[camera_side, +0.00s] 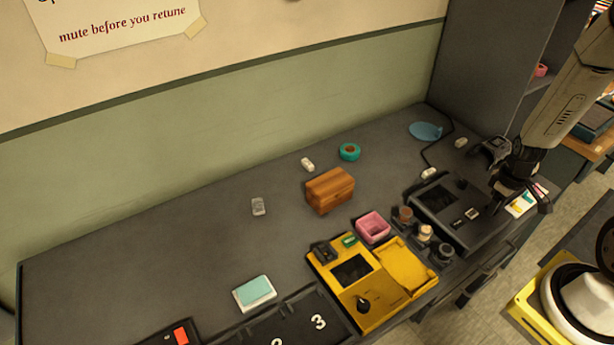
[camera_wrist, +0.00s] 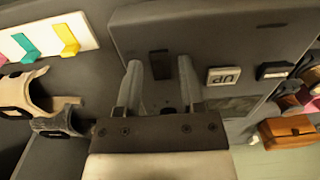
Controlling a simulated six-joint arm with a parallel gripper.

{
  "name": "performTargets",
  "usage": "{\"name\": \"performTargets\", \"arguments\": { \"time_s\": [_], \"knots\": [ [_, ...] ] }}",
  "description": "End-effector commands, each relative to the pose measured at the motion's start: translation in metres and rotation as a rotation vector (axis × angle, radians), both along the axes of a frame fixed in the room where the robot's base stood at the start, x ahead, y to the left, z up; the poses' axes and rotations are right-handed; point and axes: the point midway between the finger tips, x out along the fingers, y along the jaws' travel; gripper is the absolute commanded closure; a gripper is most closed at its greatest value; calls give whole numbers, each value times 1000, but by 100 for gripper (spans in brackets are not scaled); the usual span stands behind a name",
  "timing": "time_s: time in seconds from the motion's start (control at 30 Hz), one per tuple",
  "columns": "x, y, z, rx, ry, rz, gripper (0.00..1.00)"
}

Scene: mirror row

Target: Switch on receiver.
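A dark grey unit (camera_side: 447,208) with small white-marked keys lies at the right end of the bench in the side view. No readable label shows that it is the receiver.
A yellow unit (camera_side: 398,268) with a screen and black knob stands left of the grey one. A white card with coloured hooks (camera_side: 525,200) lies right of my gripper. The bench's left middle is mostly free.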

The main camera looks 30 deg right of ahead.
Motion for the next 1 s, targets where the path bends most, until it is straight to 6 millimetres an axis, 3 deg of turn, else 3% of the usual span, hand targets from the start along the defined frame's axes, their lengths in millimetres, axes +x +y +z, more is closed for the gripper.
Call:
{"name": "performTargets", "arguments": {
  "time_s": [0.03, 0.13, 1.0],
  "knots": [
    [0, 0, 0, 0, 0, 0, 70],
    [0, 0, 0, 0, 0, 0, 100],
    [3, 0, 1, 0, 97, 1, 100]
  ]
}}
